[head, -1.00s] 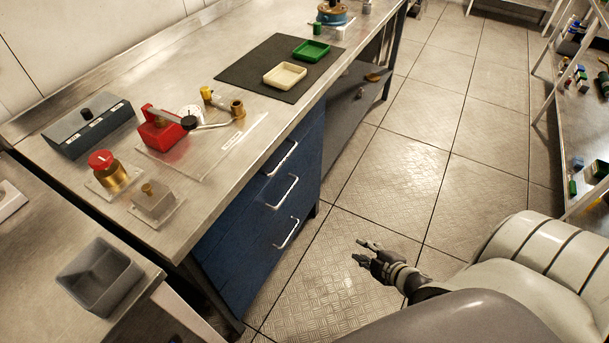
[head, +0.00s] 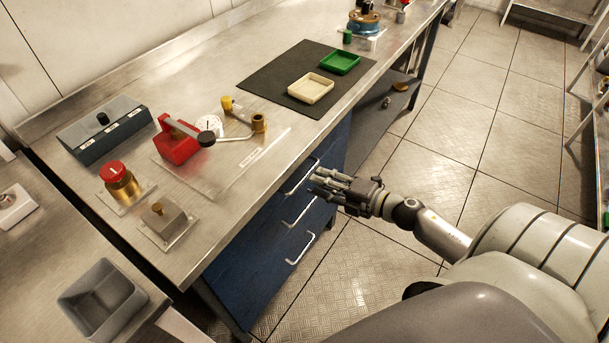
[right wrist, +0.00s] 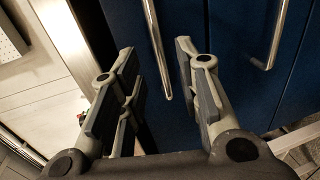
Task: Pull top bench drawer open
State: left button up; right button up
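The blue drawer unit (head: 255,245) under the metal bench has three bar handles, and its drawers look shut. My right gripper (head: 322,182) is at the drawer front, by the top drawer's handle (head: 300,180). In the right wrist view the gripper (right wrist: 155,65) is open. The top handle (right wrist: 156,45) shows in the gap between its fingers; I cannot tell whether it touches them. The second handle (right wrist: 275,38) is to the right, outside the fingers. My left gripper is not in view.
The bench top carries a red device (head: 176,140), a dark mat (head: 262,75) with a cream tray (head: 311,88) and a green tray (head: 340,63). A grey bin (head: 100,298) stands on the near left counter. The tiled floor before the drawers is clear.

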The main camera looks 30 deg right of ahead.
aim_at(304, 177)
jog(key=x, duration=0.5)
jog(key=shift+w+a, duration=0.1)
jog(key=shift+w, duration=0.2)
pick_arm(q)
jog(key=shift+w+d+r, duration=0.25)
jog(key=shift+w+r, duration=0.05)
pick_arm(e)
jog(key=shift+w+a+f, duration=0.1)
jog(key=shift+w, duration=0.05)
grip_shut()
